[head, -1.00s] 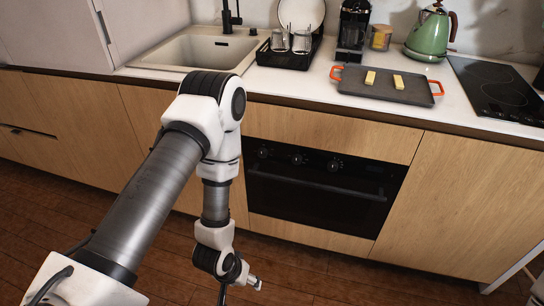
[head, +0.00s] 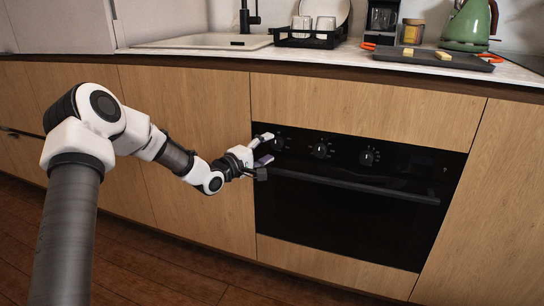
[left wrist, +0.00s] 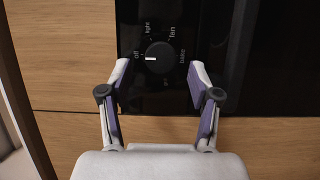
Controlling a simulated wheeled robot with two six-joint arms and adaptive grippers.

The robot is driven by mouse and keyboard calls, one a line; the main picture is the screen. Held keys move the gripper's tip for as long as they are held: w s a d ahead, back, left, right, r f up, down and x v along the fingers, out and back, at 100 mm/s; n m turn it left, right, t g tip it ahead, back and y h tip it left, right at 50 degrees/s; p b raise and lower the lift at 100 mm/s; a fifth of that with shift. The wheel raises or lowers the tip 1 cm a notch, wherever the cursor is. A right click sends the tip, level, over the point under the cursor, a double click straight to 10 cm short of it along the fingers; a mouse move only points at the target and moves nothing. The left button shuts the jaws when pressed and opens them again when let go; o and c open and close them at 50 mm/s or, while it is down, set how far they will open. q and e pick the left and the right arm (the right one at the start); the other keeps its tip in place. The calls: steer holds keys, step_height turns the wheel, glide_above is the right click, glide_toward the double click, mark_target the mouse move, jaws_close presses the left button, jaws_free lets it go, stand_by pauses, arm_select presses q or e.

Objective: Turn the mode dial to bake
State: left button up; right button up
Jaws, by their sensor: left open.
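The mode dial (left wrist: 160,57) is a round black knob on the oven's black panel. Its white mark points left to "off". Labels for light, fan and bake stand around it, with bake on the right. In the head view it is the leftmost knob (head: 279,143) of three on the oven (head: 345,215). My left gripper (head: 268,148) is open in front of this knob. In the left wrist view its fingertips (left wrist: 158,80) are spread either side of and just below the dial, with nothing between them. My right gripper is not in view.
An oven handle (head: 350,185) runs below the knobs. Two more knobs (head: 320,150) sit to the right. Wooden cabinet fronts (head: 190,110) flank the oven. The counter above holds a sink, a dish rack (head: 310,40), a tray (head: 430,58) and a green kettle (head: 468,25).

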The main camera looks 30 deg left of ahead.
mark_target(277, 143)
arm_select(q)
steer(key=shift+w+d+f, duration=0.1)
steer(key=shift+w+d, duration=0.1)
steer(key=shift+w, duration=1.05)
steer(key=c, duration=1.1)
steer(key=shift+c, duration=0.2)
